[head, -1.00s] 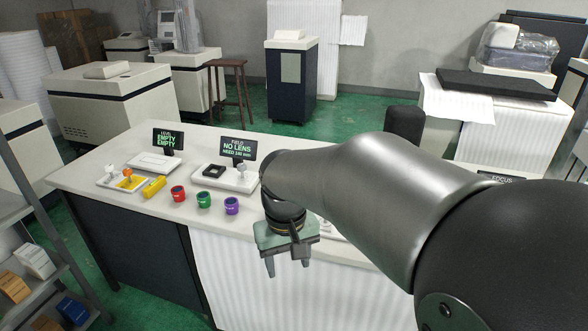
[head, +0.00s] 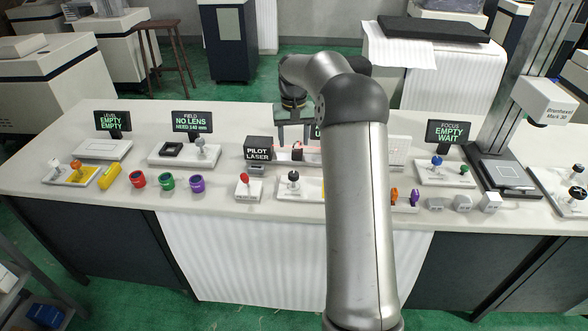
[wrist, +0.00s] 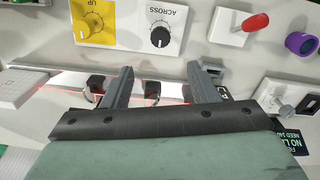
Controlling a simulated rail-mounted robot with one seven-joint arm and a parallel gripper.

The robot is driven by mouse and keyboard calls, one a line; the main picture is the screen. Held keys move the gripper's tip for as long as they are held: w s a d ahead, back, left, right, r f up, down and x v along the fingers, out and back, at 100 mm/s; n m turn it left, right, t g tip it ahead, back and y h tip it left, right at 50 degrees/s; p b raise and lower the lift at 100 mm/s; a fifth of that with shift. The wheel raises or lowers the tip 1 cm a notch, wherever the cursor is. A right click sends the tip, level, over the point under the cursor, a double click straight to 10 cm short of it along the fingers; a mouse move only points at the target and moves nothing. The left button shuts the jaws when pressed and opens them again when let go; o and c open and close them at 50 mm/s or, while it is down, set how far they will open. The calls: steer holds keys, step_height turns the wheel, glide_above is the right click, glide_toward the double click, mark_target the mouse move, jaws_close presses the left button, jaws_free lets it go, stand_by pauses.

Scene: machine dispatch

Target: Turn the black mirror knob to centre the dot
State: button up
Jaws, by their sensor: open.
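The black knob (head: 293,180) stands on a pale plate on the bench, left of my arm. In the wrist view this black knob (wrist: 160,37) has a white pointer mark and the label ACROSS. A yellow knob (wrist: 90,22) labelled UP sits beside it; my arm hides it in the head view. My gripper (head: 293,142) is open and empty, over the laser strip behind the knob. In the wrist view my gripper (wrist: 161,70) points toward the black knob, apart from it. A display behind my arm is mostly hidden, and I cannot make out the dot.
The pilot laser box (head: 258,149) stands left of my gripper, with a red beam line running right. A red-handled switch (head: 243,185) is left of the black knob. Coloured rings, including a purple one (head: 197,184), lie farther left. The focus display (head: 453,132) is at right.

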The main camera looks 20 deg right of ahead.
mark_target(294, 173)
step_height(294, 173, down, 13)
steer(key=shift+r+p, duration=0.2)
steer(key=shift+p, duration=0.65)
steer(key=c, duration=1)
